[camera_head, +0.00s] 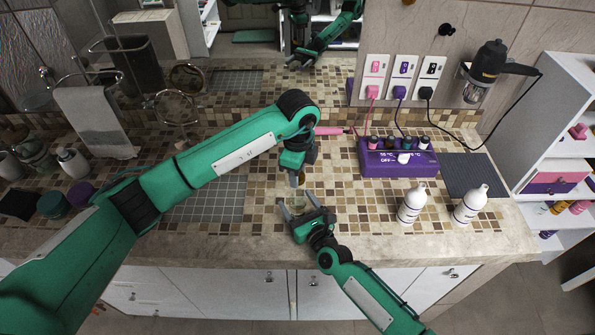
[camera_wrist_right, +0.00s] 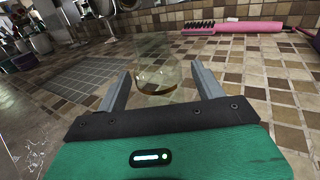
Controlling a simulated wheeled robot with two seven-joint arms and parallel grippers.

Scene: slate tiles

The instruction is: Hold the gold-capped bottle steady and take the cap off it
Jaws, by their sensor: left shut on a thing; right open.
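The bottle (camera_head: 297,205) is small and clear, and stands on the tiled counter near its front edge. In the right wrist view the clear bottle (camera_wrist_right: 158,76) shows with a little amber liquid low inside, between the right fingers. My right gripper (camera_head: 300,201) is open around it, a finger on each side. My left gripper (camera_head: 297,176) points down above the bottle, shut on a small gold-brown piece that looks like the cap. The fingers largely hide that piece. The head view does not clearly show whether it touches the bottle's neck.
Two white bottles (camera_head: 412,204) (camera_head: 470,204) stand to the right. A purple box (camera_head: 398,160) with small bottles is behind them. A pink brush (camera_wrist_right: 232,27) lies behind the bottle. A grey mat (camera_head: 207,200) lies left, under my left arm. Tiles around the bottle are clear.

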